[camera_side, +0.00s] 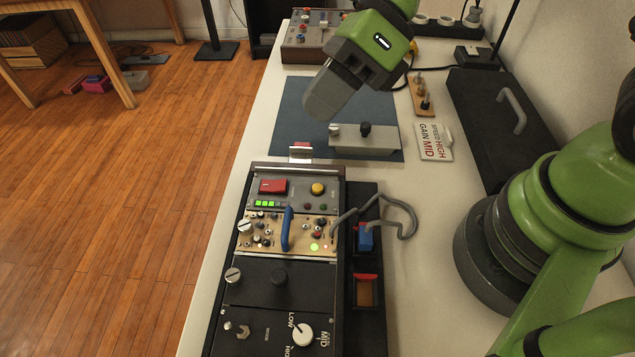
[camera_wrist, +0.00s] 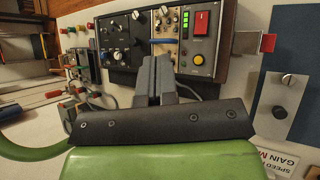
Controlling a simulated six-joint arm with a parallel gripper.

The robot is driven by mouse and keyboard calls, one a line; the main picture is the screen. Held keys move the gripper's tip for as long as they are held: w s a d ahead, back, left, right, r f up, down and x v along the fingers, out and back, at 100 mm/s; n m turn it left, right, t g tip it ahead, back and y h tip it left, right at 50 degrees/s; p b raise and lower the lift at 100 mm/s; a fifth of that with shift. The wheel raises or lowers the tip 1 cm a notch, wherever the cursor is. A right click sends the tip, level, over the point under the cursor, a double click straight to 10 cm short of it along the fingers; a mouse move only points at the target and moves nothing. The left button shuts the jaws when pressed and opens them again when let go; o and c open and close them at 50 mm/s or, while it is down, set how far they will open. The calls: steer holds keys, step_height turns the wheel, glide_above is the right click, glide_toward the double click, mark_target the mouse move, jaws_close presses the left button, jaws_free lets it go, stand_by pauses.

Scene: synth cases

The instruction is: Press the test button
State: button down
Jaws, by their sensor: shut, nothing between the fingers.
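A black-framed panel (camera_side: 260,283) lies on the white bench. Its top module carries a round yellow button (camera_side: 318,188) and a red rocker switch (camera_side: 272,186). The yellow button (camera_wrist: 198,59) and red rocker (camera_wrist: 201,22) also show in the wrist view. I cannot read a label that tells which is the test button. My gripper (camera_side: 320,108) is shut and empty, up and beyond the top module, over the blue mat. In the wrist view its closed fingers (camera_wrist: 155,70) point towards the panel. It looks apart from the yellow button.
A row of green lights (camera_side: 266,203) is lit. A blue handle (camera_side: 287,228) and a grey cable (camera_side: 400,210) stand up from the panel. A grey block with a black knob (camera_side: 364,139) lies on the blue mat (camera_side: 290,105). A sign (camera_side: 433,142) reads SPEED HIGH, GAIN MID.

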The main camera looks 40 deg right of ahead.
mark_target(317, 184)
steer(key=shift+w+a+f+m, duration=0.15)
steer(key=shift+w+f+m, duration=0.05)
steer(key=shift+f+m, duration=0.35)
steer(key=shift+w+a+f+m, duration=0.1)
steer(key=shift+w+f+m, duration=0.05)
steer(key=shift+f+m, duration=0.35)
steer(key=shift+f, duration=4.35)
steer(key=shift+f, duration=0.15)
steer(key=shift+f, duration=0.25)
steer(key=shift+f, duration=0.4)
steer(key=shift+r, duration=0.85)
